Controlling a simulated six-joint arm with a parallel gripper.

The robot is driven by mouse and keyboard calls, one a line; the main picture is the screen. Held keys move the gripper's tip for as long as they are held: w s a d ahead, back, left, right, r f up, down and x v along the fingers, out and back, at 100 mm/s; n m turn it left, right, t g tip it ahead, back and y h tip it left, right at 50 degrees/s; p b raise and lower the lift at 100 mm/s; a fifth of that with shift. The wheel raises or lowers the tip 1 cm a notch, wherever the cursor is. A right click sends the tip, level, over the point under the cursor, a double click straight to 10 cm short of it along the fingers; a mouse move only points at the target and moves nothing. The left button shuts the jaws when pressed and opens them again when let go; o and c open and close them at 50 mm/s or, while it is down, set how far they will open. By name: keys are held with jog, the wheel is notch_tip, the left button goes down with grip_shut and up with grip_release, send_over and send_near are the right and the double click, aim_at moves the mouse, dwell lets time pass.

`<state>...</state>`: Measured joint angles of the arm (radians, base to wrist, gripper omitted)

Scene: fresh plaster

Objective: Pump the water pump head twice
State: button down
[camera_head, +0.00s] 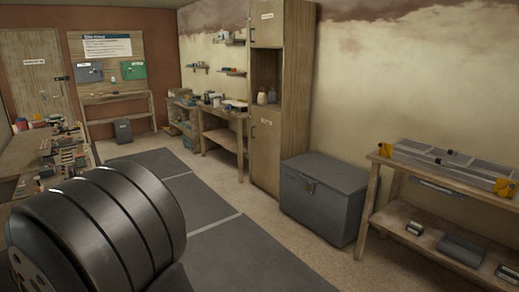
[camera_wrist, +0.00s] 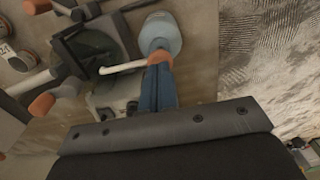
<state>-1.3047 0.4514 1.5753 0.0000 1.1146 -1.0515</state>
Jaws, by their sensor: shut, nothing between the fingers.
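My gripper (camera_wrist: 159,58) shows in the wrist view as blue fingers with orange-brown tips, closed together. A pale blue-grey rounded bottle (camera_wrist: 161,30) is just beyond the tips. A thin white tube (camera_wrist: 122,67), which looks like the pump's spout, runs left from beside the tips. The tips overlap the place where the pump head would be, so the head itself is hidden, and I cannot tell whether they touch it. The gripper does not show in the head view, and I cannot pick out the pump there.
In the wrist view, dark tools with orange-brown ends (camera_wrist: 68,91) crowd the left. In the head view, a cluttered workbench (camera_head: 30,155) is at left, partly behind my dark arm part. A grey chest (camera_head: 323,195) and a shelf unit (camera_head: 375,187) stand at right. The floor between is clear.

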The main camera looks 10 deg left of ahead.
jog(key=shift+f, duration=1)
jog(key=shift+r, duration=1.45)
jog(key=shift+f, duration=0.2)
